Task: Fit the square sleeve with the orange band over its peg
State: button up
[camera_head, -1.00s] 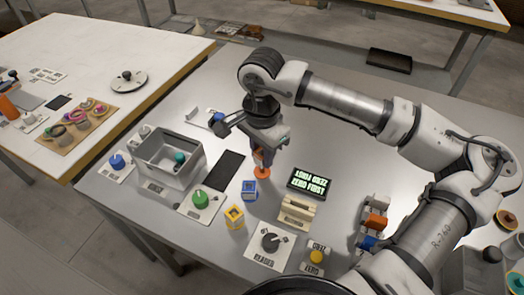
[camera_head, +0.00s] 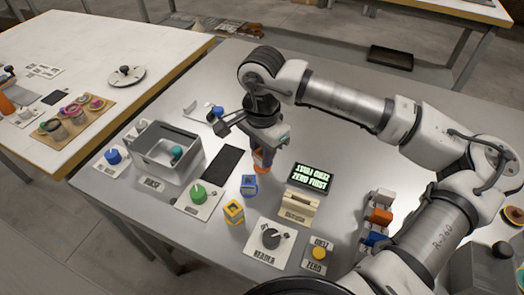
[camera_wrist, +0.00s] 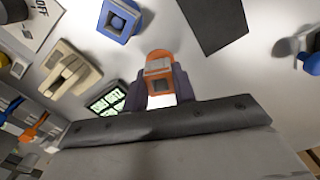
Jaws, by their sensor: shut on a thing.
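My gripper (camera_head: 263,152) points down over the middle of the grey table and is shut on the square sleeve with the orange band. In the wrist view, the sleeve (camera_wrist: 160,88) sits between the dark fingertips, with a square opening visible. A rounded orange piece (camera_wrist: 158,55) shows just beyond it, like a round base. In the head view, orange shows right under the fingers, very close to the table. The peg is hidden, so I cannot tell whether the sleeve is around it or above it.
A blue square piece (camera_head: 249,185) and a yellow one (camera_head: 233,212) stand close in front. A small lit screen (camera_head: 311,178) and a beige block (camera_head: 298,207) are to the right. A black pad (camera_head: 222,164) and a grey bin (camera_head: 165,153) are to the left.

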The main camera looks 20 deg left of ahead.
jog(key=shift+f+b, duration=0.8)
jog(key=shift+r, duration=0.1)
jog(key=o, duration=1)
notch_tip(320, 180, up, 14)
jog(key=shift+s+f, duration=0.1)
jog(key=shift+f, duration=0.05)
